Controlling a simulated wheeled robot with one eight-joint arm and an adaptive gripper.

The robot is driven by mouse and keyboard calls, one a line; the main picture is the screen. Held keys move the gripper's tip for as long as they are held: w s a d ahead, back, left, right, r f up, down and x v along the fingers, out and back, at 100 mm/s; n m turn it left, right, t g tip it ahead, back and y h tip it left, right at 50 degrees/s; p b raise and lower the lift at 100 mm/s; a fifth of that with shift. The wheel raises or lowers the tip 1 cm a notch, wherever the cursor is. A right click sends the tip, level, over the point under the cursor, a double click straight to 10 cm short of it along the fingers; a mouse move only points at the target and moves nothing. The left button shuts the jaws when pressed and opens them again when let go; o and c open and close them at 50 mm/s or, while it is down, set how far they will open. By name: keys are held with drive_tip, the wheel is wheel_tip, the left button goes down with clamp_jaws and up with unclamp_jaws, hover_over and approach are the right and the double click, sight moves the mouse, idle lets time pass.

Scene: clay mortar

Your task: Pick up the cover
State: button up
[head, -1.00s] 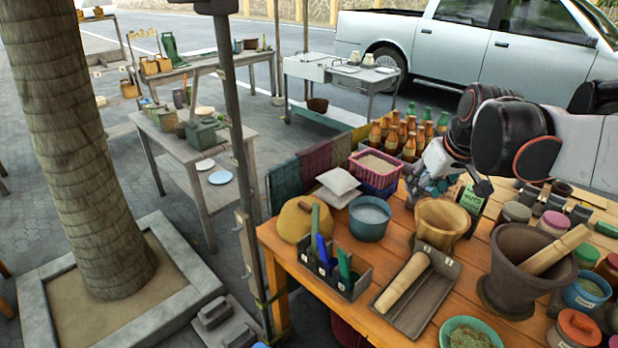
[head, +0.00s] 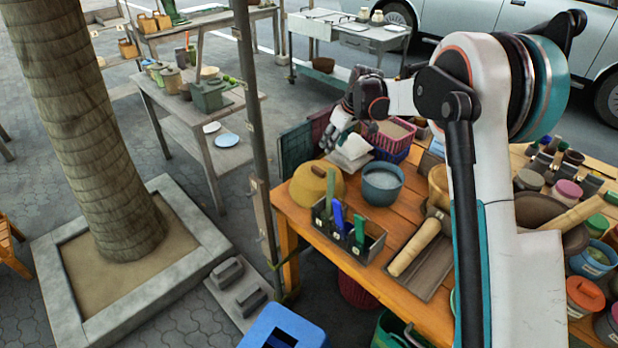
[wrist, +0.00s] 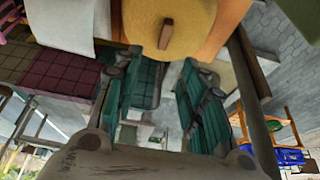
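The cover is a round, yellow-tan lid (head: 318,183) with an upright brown handle, at the near left corner of the orange wooden table (head: 385,272). In the wrist view the cover (wrist: 195,15) shows at the top, partly cut off, with its handle in the middle. My gripper (head: 338,135) hangs above and behind the cover, near the white packets. In the wrist view its two teal fingers are apart, with nothing between the fingertips (wrist: 162,65). The cover lies beyond the fingertips, not touched as far as I can see.
White packets (head: 352,152) and a blue-grey bowl (head: 382,183) stand behind and right of the cover. A dark caddy with blue and green handles (head: 348,240) is in front. A pink basket (head: 390,133) stands behind. A metal post (head: 257,120) rises left of the table.

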drive_tip(key=b, duration=0.2)
approach(318, 169)
drive_tip(key=shift+w+a+f, duration=0.2)
drive_tip(key=shift+w+f, duration=0.6)
drive_tip(key=shift+f, duration=0.3)
drive_tip(key=shift+s+b+x, duration=0.2)
drive_tip(key=shift+b+x, duration=0.35)
drive_tip(key=shift+x, duration=0.8)
drive_tip(key=shift+s+b+x, duration=0.25)
drive_tip(key=shift+b+x, duration=0.25)
drive_tip(key=shift+x, duration=0.9)
clamp_jaws()
